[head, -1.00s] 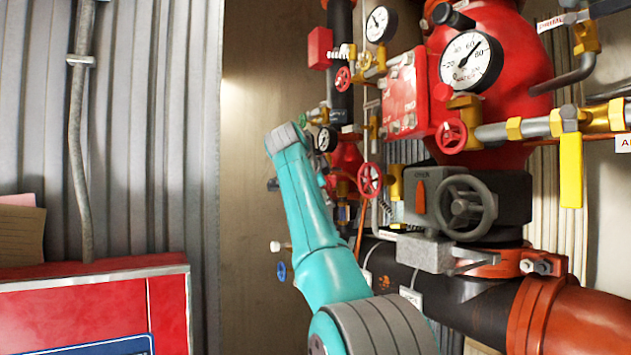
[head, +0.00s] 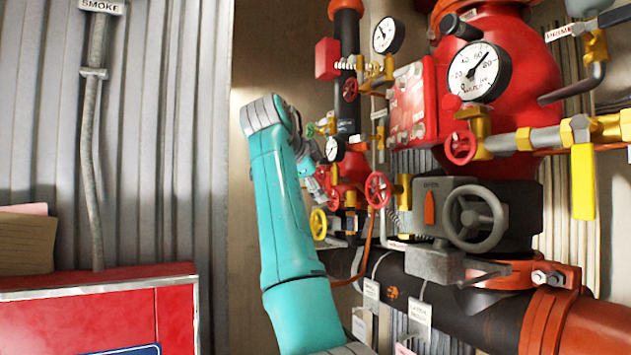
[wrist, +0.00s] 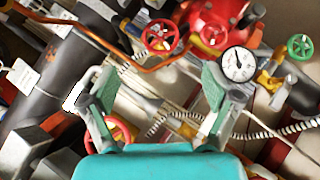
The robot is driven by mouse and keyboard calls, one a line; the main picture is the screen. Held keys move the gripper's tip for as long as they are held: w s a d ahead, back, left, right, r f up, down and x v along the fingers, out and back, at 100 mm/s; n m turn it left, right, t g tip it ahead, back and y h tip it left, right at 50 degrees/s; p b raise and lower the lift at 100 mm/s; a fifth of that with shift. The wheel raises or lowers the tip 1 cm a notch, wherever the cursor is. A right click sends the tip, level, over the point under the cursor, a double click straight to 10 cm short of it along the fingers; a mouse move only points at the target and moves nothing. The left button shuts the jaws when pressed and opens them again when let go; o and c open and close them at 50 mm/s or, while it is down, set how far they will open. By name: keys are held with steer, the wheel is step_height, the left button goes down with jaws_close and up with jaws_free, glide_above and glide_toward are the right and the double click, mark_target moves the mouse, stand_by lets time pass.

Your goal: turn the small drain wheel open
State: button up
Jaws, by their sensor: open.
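Several small handwheels show, and I cannot tell for certain which is the drain wheel. In the head view there is a red wheel (head: 377,189) at the middle, a yellow wheel (head: 318,223) lower left of it, and a green one (head: 312,130) above, partly hidden by my arm. In the wrist view my gripper (wrist: 157,78) is open and empty, with its two fingers wide apart. A red wheel (wrist: 121,130) shows low beside the left finger, partly hidden by my gripper. Another red wheel (wrist: 160,37) lies beyond the fingertips. No contact is visible.
A large grey handwheel (head: 475,219), a big red valve body with a gauge (head: 475,71) and a thick black pipe (head: 455,300) fill the right. An orange tube (wrist: 95,40) and coiled cables run near my gripper. A red cabinet (head: 90,315) stands lower left.

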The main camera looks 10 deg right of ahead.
steer(key=t+y, duration=0.5)
steer(key=t, duration=0.4)
glide_toward(335, 201)
steer(key=x, duration=1.1)
steer(key=shift+w, duration=0.35)
steer(key=c, duration=1.1)
